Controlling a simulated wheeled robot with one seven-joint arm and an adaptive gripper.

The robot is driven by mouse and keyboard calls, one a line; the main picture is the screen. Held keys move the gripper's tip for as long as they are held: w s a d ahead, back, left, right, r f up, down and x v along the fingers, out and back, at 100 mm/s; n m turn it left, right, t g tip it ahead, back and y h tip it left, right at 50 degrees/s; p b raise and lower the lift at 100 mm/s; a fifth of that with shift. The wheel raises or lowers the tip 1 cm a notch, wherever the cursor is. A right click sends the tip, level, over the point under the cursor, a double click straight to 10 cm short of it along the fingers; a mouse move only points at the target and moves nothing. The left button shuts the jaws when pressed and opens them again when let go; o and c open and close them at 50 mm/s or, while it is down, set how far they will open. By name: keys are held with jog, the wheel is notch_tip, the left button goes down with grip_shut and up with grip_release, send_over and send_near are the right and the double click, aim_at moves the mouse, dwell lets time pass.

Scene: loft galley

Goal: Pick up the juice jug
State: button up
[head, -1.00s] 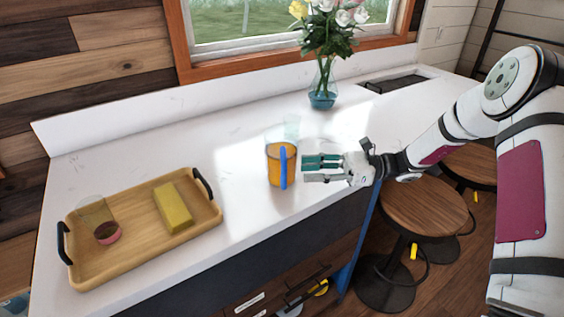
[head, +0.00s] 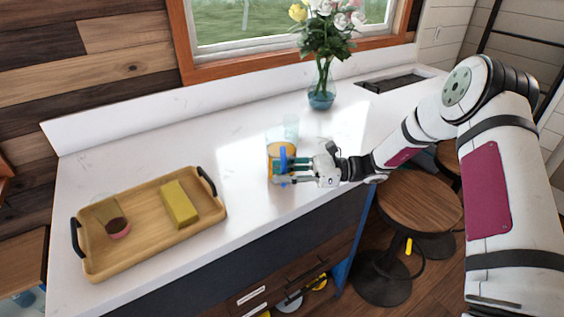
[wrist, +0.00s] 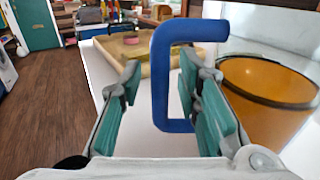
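The juice jug (head: 273,167) stands upright on the white counter, a clear vessel with orange juice and a blue handle (wrist: 161,85) facing my arm. In the wrist view its juice-filled body (wrist: 262,88) is at the right. My gripper (head: 287,172) is at the jug's handle side and hides part of the jug in the head view. In the wrist view the gripper (wrist: 160,72) is open, with the handle's upright bar between its teal-padded fingers. Gaps show beside the bar, so the fingers are not closed on it.
A wooden tray (head: 150,255) with a yellow block (head: 179,205) and a glass of dark drink (head: 114,222) is at the left. A flower vase (head: 321,94) is farther back. Stools (head: 405,210) stand before the counter.

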grip_shut()
jog(key=shift+r, duration=0.25)
